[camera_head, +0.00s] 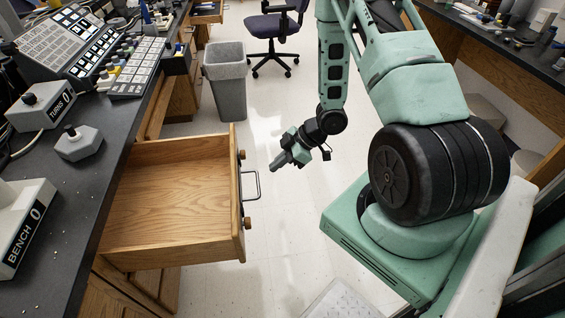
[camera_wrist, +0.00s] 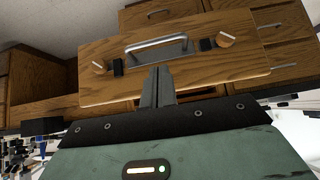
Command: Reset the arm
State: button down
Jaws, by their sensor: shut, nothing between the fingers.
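My gripper (camera_head: 278,163) hangs over the aisle floor, to the right of an open wooden drawer (camera_head: 240,213), apart from its handle. Its fingers are shut with nothing between them. In the wrist view my shut gripper (camera_wrist: 158,80) points toward the drawer front (camera_wrist: 215,72), with the metal handle (camera_wrist: 158,46) just beyond the fingertips in the picture. My arm is bent, with its forearm hanging down to the wrist. The drawer is pulled out and looks empty inside.
The dark bench top (camera_head: 95,180) on the left carries control panels and boxes marked TURBS and BENCH. A grey bin (camera_head: 226,75) and an office chair (camera_head: 272,28) stand farther back. Another bench (camera_head: 500,40) lines the right. Pale floor (camera_head: 275,240) between is clear.

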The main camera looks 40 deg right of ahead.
jog(key=shift+s+d+r, duration=0.2)
jog(key=shift+d+r, duration=0.05)
jog(key=shift+r, duration=0.1)
